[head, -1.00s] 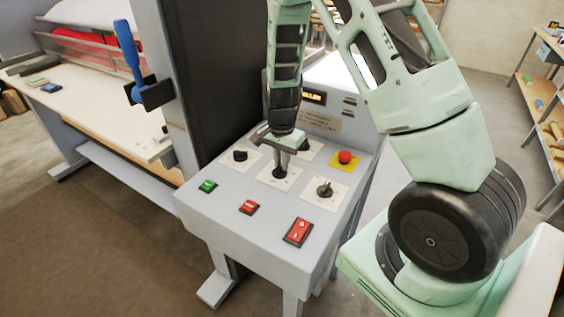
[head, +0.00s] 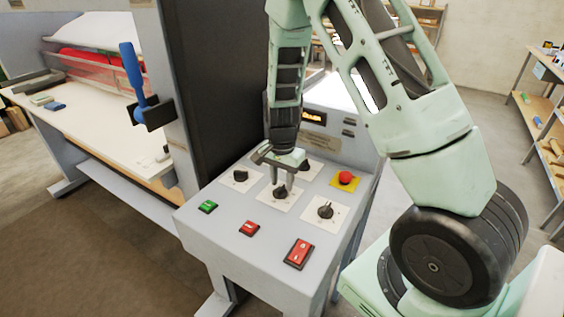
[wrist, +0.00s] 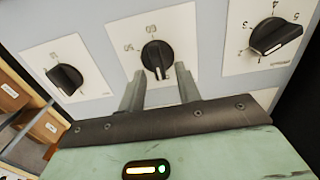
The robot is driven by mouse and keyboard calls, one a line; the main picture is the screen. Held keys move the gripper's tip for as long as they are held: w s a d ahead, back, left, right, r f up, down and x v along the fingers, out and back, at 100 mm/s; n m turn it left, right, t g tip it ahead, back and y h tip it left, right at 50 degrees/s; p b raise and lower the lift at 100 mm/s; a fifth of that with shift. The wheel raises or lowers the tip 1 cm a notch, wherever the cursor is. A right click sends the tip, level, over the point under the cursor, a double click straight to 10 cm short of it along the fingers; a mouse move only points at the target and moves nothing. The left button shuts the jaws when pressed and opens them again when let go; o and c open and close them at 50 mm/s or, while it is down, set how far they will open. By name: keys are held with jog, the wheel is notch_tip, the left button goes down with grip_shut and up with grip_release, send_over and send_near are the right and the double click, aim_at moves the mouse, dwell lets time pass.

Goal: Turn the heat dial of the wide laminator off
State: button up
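The wide laminator's grey control panel (head: 220,225) carries several black dials on white plates. My gripper (head: 288,182) points down at the middle dial (head: 281,192). In the wrist view this dial (wrist: 157,57) lies just past and between the tips of my two fingers (wrist: 160,78), which are apart with nothing clasped. Its pointer mark is toward the lower edge of that picture, and its plate has small numbers, one like 80. Another dial (head: 240,176) sits to the left, and one (head: 325,211) to the right. A further dial behind my gripper is mostly hidden. Which dial is heat is not readable.
A red emergency button (head: 345,177) on a yellow plate is at the back right. Green (head: 208,207), red (head: 250,228) and red rocker (head: 299,254) switches line the front. A blue-handled lever (head: 133,72) stands left. A shelf (head: 545,130) is at far right.

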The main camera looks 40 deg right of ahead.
aim_at(282, 185)
notch_tip(282, 185, up, 17)
jog(key=b, duration=0.2)
dwell(0.6)
jog(key=s+a+f+n+b, duration=0.1)
jog(key=s+a+n, duration=0.3)
jog(key=a, duration=0.3)
jog(key=s+a+f+n+y+b, duration=0.1)
jog(key=s+a+f+n+b, duration=0.1)
jog(key=s+a+n, duration=0.3)
jog(key=s+a+f+n+b, duration=0.1)
jog(key=s+a+n, duration=0.15)
jog(key=a, duration=0.55)
jog(key=s+a+f+n, duration=0.2)
jog(key=s+a+n, duration=0.1)
jog(key=s+n, duration=0.2)
jog(key=s+a+f+n+b, duration=0.1)
jog(key=s+a+n, duration=0.1)
jog(key=s+n, duration=0.3)
jog(key=s, duration=0.3)
jog(key=shift+s+a+f, duration=0.15)
jog(key=shift+a+f, duration=0.2)
jog(key=shift+a, duration=0.05)
